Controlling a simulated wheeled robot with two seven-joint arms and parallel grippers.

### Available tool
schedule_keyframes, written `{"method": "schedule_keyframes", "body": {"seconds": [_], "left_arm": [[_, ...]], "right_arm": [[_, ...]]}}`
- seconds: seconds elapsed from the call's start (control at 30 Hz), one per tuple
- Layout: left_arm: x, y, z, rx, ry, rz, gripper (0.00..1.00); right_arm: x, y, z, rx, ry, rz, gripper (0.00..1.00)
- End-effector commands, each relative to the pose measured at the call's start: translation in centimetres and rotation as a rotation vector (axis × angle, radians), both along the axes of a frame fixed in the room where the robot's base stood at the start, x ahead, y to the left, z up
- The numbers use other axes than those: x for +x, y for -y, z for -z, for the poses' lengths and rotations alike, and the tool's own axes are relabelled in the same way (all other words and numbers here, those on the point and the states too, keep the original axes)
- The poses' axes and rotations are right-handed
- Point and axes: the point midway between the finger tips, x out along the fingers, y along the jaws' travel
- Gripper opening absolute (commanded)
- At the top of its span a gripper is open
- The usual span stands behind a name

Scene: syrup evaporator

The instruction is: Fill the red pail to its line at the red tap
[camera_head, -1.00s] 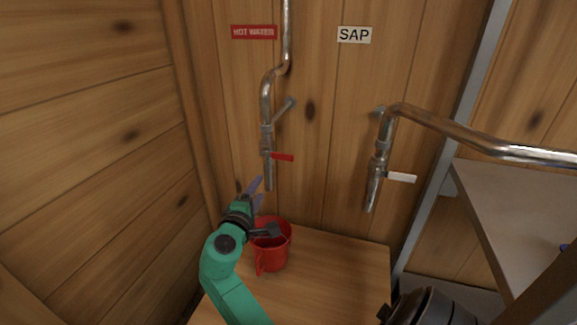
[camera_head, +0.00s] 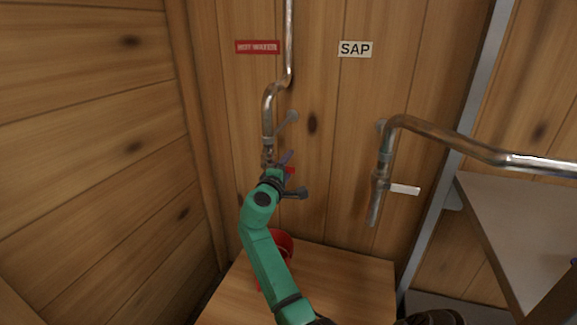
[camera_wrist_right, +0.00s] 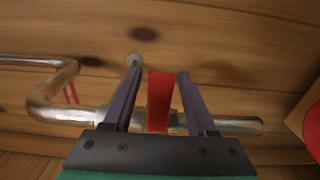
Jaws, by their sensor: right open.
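The red tap's lever shows as a red strip (camera_wrist_right: 158,102) between the two spread fingers of my open right gripper (camera_wrist_right: 159,73) in the right wrist view. In the head view my right gripper (camera_head: 284,163) is at the tap under the hot water pipe (camera_head: 268,110), and it hides most of the lever and spout. In the wrist view the tap's metal spout (camera_wrist_right: 240,124) runs behind the fingers. The red pail (camera_head: 285,243) stands on the wooden bench below, partly hidden by my arm; its red edge also shows in the wrist view (camera_wrist_right: 314,122). Its inside and line are hidden.
The sap tap with a white lever (camera_head: 404,189) hangs to the right on its own pipe (camera_head: 450,137). The wooden bench (camera_head: 350,285) is clear right of the pail. A grey shelf (camera_head: 520,215) is at the right, and a plank wall (camera_head: 90,150) at the left.

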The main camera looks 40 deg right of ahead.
Motion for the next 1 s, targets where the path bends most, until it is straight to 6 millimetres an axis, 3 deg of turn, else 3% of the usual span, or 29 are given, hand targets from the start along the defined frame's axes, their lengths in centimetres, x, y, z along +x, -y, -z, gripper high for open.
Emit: {"method": "schedule_keyframes", "body": {"seconds": [0.07, 0.1, 0.23, 1.0], "left_arm": [[0.01, 0.02, -0.02, 0.000, 0.000, 0.001, 0.50], [0.01, 0.02, -0.02, 0.000, 0.000, 0.001, 0.50], [-0.01, 0.02, -0.02, 0.000, 0.000, 0.001, 0.50], [-0.14, -0.27, -0.01, 0.004, -0.003, -0.001, 0.50]], "right_arm": [[-0.01, -0.03, -0.02, 0.000, 0.000, 0.000, 0.57], [-0.01, -0.04, -0.02, 0.000, 0.000, 0.000, 0.50], [-0.01, -0.05, -0.02, 0.000, 0.000, 0.000, 0.00], [-0.01, -0.09, 0.09, 0.001, -0.002, 0.000, 0.00]]}}
